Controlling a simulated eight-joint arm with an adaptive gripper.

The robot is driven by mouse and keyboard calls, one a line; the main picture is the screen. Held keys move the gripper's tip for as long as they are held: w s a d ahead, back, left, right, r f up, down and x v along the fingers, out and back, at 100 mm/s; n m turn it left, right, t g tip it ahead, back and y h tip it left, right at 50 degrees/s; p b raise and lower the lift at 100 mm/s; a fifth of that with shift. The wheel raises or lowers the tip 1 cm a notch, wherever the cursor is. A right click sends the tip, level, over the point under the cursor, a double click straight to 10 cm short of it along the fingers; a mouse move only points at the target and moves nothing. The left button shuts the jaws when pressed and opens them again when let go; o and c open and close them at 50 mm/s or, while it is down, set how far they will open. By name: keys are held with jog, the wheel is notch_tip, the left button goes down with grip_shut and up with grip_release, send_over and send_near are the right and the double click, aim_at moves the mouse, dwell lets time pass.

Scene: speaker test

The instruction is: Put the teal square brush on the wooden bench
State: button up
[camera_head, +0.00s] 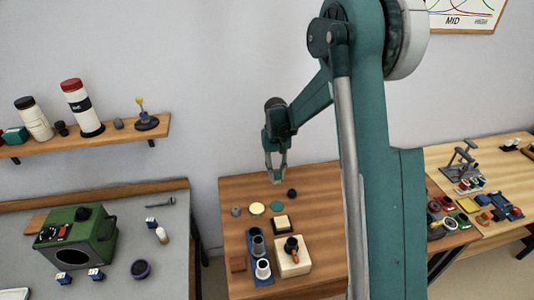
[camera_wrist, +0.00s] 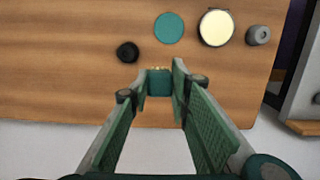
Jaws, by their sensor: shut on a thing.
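My gripper (camera_head: 276,178) hangs in the air above the back part of the wooden bench (camera_head: 305,192). In the wrist view my gripper (camera_wrist: 160,84) is shut on a small teal block, the teal square brush (camera_wrist: 159,86), held between the fingertips. A little tan shows at its far edge. The bench (camera_wrist: 60,60) lies below and beyond it, with the bench edge passing under the fingers. In the head view the brush is too small to make out clearly at the fingertips.
On the bench are a teal disc (camera_head: 276,206), a cream disc (camera_head: 257,208), a dark knob (camera_head: 291,193), a grey knob (camera_head: 236,211) and a wooden block (camera_head: 293,262). Another teal item (camera_head: 14,135) is on the wall shelf (camera_head: 110,143). Bare wood shows left in the wrist view.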

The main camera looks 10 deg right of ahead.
jog(key=s+a+n+t+h+p, duration=0.1)
jog(key=s+n, duration=0.7)
jog(key=n, duration=0.9)
jog(key=shift+a+r+n+t+h+p, duration=0.3)
jog(key=shift+r+n+h+p, duration=0.1)
jog(key=shift+p, duration=0.3)
jog(key=shift+f, duration=0.15)
jog(key=shift+f+b, duration=1.4)
jog(key=shift+f, duration=1.85)
jog(key=shift+f+b, duration=0.35)
jog(key=shift+f, duration=0.1)
jog(key=o, duration=1)
jog(key=shift+r, duration=0.2)
jog(key=shift+a+r, duration=0.3)
jog(key=shift+r, duration=1.6)
jog(key=shift+a+r, duration=0.3)
jog(key=shift+r, duration=1.65)
jog(key=shift+a+r, duration=0.3)
jog(key=shift+r, duration=1.6)
